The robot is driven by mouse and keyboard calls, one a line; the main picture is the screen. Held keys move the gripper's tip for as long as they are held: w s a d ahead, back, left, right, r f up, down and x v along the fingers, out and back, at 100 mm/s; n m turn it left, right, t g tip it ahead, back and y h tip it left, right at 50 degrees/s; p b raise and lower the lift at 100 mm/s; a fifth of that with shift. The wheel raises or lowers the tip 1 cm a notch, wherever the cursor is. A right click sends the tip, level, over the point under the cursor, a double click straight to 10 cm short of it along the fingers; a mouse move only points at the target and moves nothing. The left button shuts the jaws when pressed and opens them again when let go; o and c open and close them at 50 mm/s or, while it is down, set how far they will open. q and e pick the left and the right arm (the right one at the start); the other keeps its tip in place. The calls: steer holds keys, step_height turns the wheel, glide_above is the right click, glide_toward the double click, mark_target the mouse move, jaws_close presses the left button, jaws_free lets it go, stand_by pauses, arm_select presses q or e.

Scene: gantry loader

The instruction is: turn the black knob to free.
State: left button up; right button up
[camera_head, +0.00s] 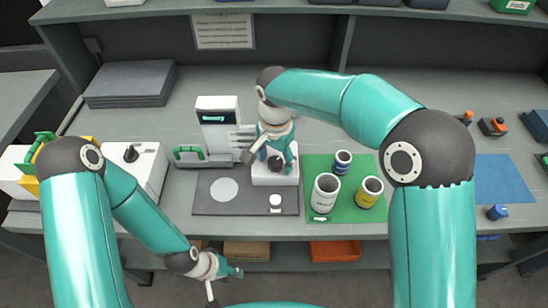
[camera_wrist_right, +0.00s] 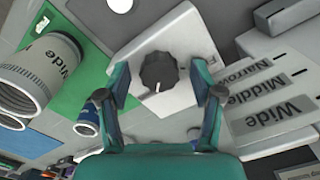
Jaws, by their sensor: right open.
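The black knob (camera_wrist_right: 158,70) sits on a white block (camera_wrist_right: 182,40) below my right gripper, with a white pointer line toward the bottom of the wrist view. My right gripper (camera_wrist_right: 160,88) is open, one finger on each side of the knob, with visible gaps. Whether the fingers are down at knob height is unclear. In the head view my right gripper (camera_head: 271,158) hangs over the block (camera_head: 275,179) and partly hides the knob. My left gripper (camera_head: 221,279) is open and empty, low in front of the table edge.
Another dark knob (camera_head: 131,154) is on a white box at left. A green mat (camera_head: 313,166) with several cups lies right of the block. Labelled grey plates (camera_wrist_right: 275,100) and a white display unit (camera_head: 217,110) stand close on the block's other side.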

steer(key=shift+c, duration=0.2)
steer(key=c, duration=1)
steer(key=shift+a, duration=0.15)
steer(key=shift+c, duration=0.5)
